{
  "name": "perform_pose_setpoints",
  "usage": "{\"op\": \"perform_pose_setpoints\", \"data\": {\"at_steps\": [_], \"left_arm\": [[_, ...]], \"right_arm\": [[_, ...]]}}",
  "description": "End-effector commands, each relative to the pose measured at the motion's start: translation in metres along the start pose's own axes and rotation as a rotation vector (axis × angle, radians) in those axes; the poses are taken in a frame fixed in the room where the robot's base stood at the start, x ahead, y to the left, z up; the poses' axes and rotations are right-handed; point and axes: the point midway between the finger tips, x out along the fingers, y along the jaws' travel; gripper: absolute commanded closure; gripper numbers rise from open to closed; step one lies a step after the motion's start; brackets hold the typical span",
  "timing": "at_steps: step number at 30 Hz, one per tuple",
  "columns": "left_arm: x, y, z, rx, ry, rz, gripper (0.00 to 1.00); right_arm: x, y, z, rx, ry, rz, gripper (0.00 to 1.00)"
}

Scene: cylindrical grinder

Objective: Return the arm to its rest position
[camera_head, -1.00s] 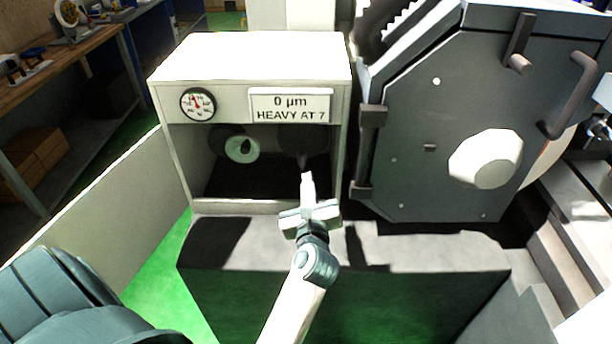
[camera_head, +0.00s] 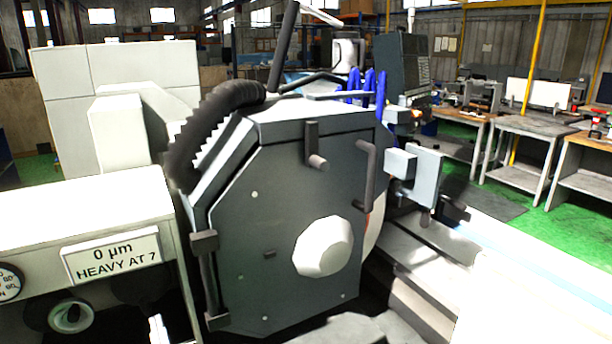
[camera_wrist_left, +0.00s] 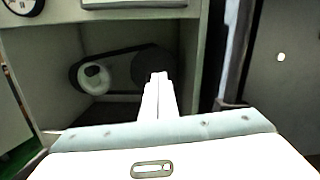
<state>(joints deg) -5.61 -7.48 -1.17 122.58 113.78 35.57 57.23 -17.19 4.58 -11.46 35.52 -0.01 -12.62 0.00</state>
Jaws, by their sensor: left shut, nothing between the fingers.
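My left gripper (camera_head: 158,326) shows only as pale fingertips at the bottom left of the head view. In the left wrist view its two fingers (camera_wrist_left: 158,80) are together and hold nothing. They point toward the open front of a white cabinet. Inside the cabinet are a pale pulley (camera_wrist_left: 93,78), a dark pulley (camera_wrist_left: 153,66) and a belt around them. The cabinet's sign (camera_head: 112,256) reads "0 µm HEAVY AT 7". Most of my left arm is outside the head view. My right gripper is not in view.
The grey grinder wheel guard (camera_head: 280,220) with its handles stands close to the right of the cabinet. A dial gauge (camera_head: 8,283) is on the cabinet front. Workbenches (camera_head: 530,135) stand at the far right, with green floor between.

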Motion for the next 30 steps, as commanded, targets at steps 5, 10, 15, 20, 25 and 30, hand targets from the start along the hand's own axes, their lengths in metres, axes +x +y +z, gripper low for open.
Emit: {"op": "perform_pose_setpoints", "data": {"at_steps": [5,10,15,20,25,30], "left_arm": [[-0.023,-0.024,0.043,0.315,-0.216,-0.144,1.0],[-0.069,-0.069,0.066,0.725,-0.457,-0.333,1.0],[-0.127,-0.112,0.048,1.151,-0.672,-0.547,1.0],[-0.182,-0.132,-0.001,1.548,-0.843,-0.775,1.0],[-0.236,-0.117,-0.072,1.947,-0.985,-1.063,1.0],[-0.279,-0.063,-0.141,2.299,-1.067,-1.406,1.0]], "right_arm": [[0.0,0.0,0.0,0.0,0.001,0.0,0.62],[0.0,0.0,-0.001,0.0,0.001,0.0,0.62],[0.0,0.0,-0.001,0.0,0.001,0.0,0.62],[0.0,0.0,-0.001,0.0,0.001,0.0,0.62],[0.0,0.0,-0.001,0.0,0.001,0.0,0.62],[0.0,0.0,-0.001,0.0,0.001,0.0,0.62]]}}
